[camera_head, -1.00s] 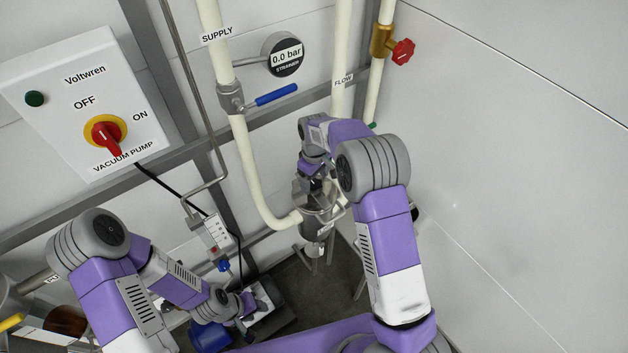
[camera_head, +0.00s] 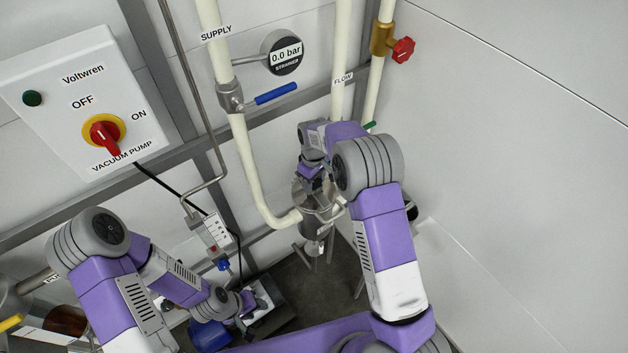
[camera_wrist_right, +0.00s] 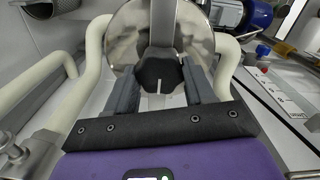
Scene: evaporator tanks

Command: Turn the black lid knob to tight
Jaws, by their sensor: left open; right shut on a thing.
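The black lid knob (camera_wrist_right: 158,76) sits at the middle of a round shiny steel lid (camera_wrist_right: 122,45) in the right wrist view. It has lobed edges and a white mark on its near side. My right gripper (camera_wrist_right: 160,82) is shut on the knob, one finger on each side. In the head view the right gripper (camera_head: 314,180) reaches down onto the steel strainer pot (camera_head: 312,222), and the knob is mostly hidden by the hand. My left gripper (camera_head: 245,304) is open, low at the left, well away from the pot.
Cream pipes (camera_head: 252,180) run to the pot's sides. A gauge (camera_head: 284,53) reads 0.0 bar; a blue-handled valve (camera_head: 275,94) sits below it. A red valve knob (camera_head: 402,50) is upper right. The vacuum pump box (camera_head: 85,105) is on the left. The white wall at right is bare.

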